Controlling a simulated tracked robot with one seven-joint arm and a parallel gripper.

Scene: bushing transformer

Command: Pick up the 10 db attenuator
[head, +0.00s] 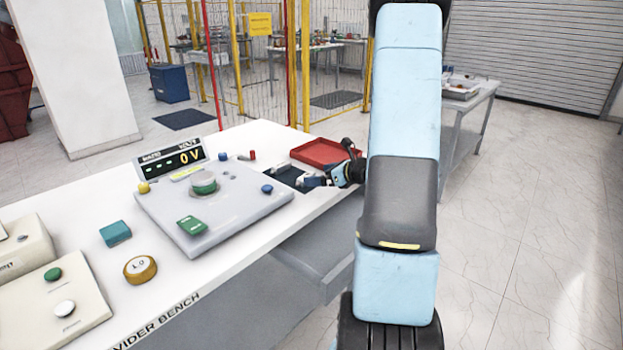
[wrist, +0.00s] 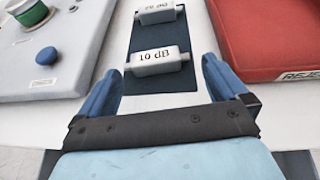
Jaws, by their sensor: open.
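The 10 dB attenuator (wrist: 158,61) is a small light grey block with stubs at its ends and "10 dB" on top. Nothing is between the fingers. In the head view my gripper (head: 322,180) is low over the mat at the bench's right end, and the attenuator is hard to make out there.
A second grey block (wrist: 157,14) with partly cut-off lettering lies farther up the mat. A red reject tray (head: 322,152) stands to the right of the mat.

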